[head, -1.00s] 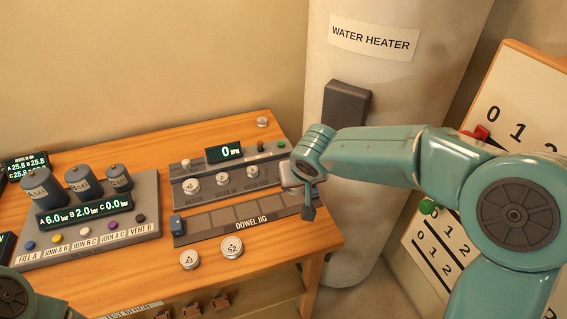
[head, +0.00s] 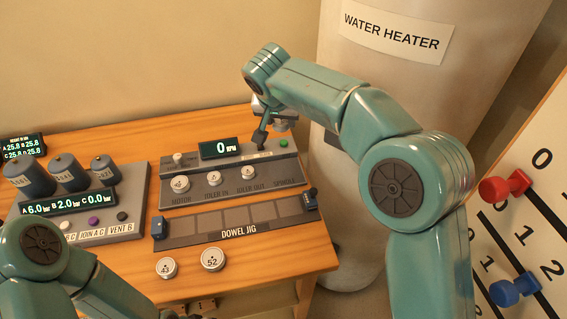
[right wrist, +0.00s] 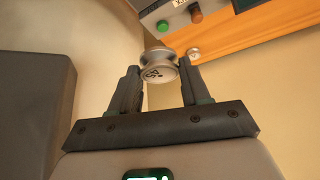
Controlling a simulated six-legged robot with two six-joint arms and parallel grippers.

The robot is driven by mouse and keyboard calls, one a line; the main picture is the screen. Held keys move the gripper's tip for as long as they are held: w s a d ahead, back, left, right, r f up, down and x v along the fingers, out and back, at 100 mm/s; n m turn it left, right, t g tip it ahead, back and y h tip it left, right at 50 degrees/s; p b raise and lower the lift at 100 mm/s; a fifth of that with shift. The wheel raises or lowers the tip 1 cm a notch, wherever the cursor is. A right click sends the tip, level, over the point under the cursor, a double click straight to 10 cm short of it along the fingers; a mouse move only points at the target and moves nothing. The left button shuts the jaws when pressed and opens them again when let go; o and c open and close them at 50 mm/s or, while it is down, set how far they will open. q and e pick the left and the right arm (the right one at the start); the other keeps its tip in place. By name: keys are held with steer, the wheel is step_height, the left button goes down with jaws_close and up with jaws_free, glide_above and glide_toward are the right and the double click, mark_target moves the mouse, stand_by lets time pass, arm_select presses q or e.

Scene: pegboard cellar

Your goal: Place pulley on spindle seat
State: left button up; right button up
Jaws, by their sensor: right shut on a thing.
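My right gripper (head: 262,130) hangs over the right back part of the pulley console (head: 222,190), near its spindle end. In the right wrist view its fingers (right wrist: 158,85) are shut on a silver pulley (right wrist: 158,65) with a partly readable label. The pulley is tilted there and clear of the tabletop. The spindle label (head: 285,181) shows at the console's right end; I cannot make out the spindle seat clearly. Silver pulleys stand at the motor position (head: 180,183) and idler-in position (head: 214,178). My left arm shows at lower left; its gripper is out of view.
Loose pulleys marked 43 (head: 167,268) and 52 (head: 213,259) lie in front of the dowel jig (head: 238,230). A tank console (head: 130,200) stands left. The water heater (head: 400,90) rises behind right, and a white board (head: 535,215) with knobs stands at far right.

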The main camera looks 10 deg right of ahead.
glide_toward(281, 167)
steer(key=x, duration=0.5)
steer(key=shift+w+d, duration=0.15)
steer(key=shift+d, duration=0.05)
steer(key=shift+w+f, duration=0.2)
steer(key=shift+f, duration=0.1)
steer(key=shift+s+r, duration=0.1)
steer(key=shift+s, duration=0.05)
steer(key=shift+f+b, duration=0.25)
steer(key=shift+b, duration=0.05)
steer(key=o, duration=1.1)
steer(key=shift+c, duration=0.2)
steer(key=shift+r, duration=0.1)
